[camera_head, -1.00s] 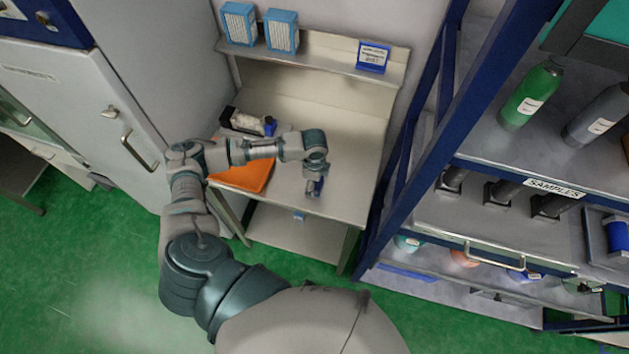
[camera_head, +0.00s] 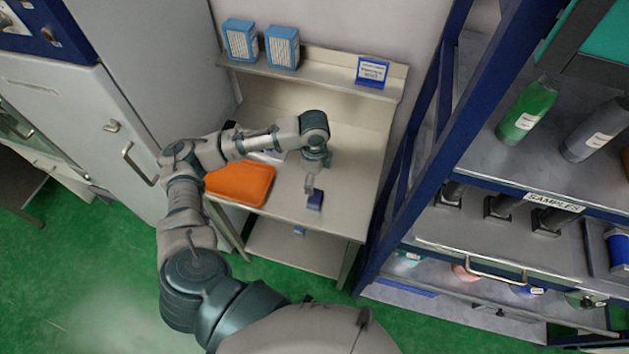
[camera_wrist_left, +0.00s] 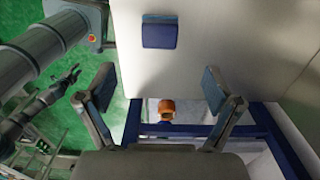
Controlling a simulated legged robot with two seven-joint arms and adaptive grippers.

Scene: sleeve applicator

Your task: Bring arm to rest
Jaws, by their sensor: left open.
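My left gripper (camera_head: 311,184) hangs over the bench at the end of my left arm. In the left wrist view its two fingers (camera_wrist_left: 161,92) are spread apart with nothing between them. A small dark blue block (camera_head: 315,200) rests on the bare bench top just beyond the fingers. It also shows in the left wrist view (camera_wrist_left: 159,35), ahead of the fingertips and apart from them. My right gripper cannot be made out in either view.
The bench (camera_head: 345,210) carries an orange pad (camera_head: 242,184) left of my gripper. A shelf above holds blue boxes (camera_head: 282,47) and a blue sign (camera_head: 372,71). A blue-framed rack (camera_head: 432,120) with bottles stands close on the right. A pale cabinet (camera_head: 105,130) stands on the left.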

